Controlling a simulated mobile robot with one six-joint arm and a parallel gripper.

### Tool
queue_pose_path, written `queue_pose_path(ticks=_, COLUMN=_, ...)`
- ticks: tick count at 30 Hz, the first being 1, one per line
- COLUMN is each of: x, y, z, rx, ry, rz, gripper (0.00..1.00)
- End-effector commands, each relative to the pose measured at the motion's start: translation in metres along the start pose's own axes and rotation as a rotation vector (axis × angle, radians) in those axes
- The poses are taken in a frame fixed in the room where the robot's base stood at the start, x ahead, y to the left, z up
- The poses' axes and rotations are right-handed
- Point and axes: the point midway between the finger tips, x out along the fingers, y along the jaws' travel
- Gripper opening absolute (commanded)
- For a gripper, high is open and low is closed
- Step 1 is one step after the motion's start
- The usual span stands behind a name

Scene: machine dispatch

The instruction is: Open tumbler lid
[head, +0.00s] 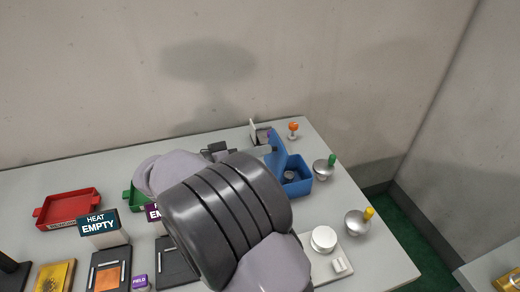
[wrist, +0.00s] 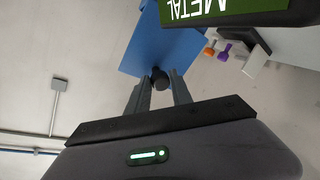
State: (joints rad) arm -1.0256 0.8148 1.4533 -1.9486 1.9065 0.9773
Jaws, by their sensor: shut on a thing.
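The tumbler is a blue box (head: 299,187) at the right part of the table in the head view. Its blue lid (head: 277,152) stands raised at a steep angle, and a grey round thing shows inside the box. The blue lid panel also shows in the wrist view (wrist: 150,45), with a dark round knob (wrist: 160,79) on it. My gripper (wrist: 160,88) is shut on this knob, one finger on each side. In the head view my arm covers much of the table, and the grip on the knob is too small to make out.
A green METAL sign (wrist: 225,9) is close at the top of the wrist view. Two silver bowls, one with a green knob (head: 324,170) and one with a yellow knob (head: 358,222), stand right of the box. A red tray (head: 68,208) lies at the left.

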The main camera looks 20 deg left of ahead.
Motion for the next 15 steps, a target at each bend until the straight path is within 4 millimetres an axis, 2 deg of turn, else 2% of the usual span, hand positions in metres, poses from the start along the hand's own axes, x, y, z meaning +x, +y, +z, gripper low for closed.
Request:
queue_pose_path(ticks=1, x=0.0004, y=-0.0023, z=0.0051, rx=-0.008, ry=-0.007, rz=0.001, gripper=0.0)
queue_pose_path(ticks=12, x=0.0007, y=-0.0026, z=0.006, rx=-0.01, ry=-0.008, rz=0.001, gripper=0.0)
queue_pose_path(ticks=13, x=0.0008, y=-0.0026, z=0.0061, rx=-0.01, ry=-0.008, rz=0.001, gripper=0.3)
queue_pose_path(ticks=15, x=0.0007, y=-0.0024, z=0.0056, rx=-0.009, ry=-0.007, rz=0.001, gripper=0.44)
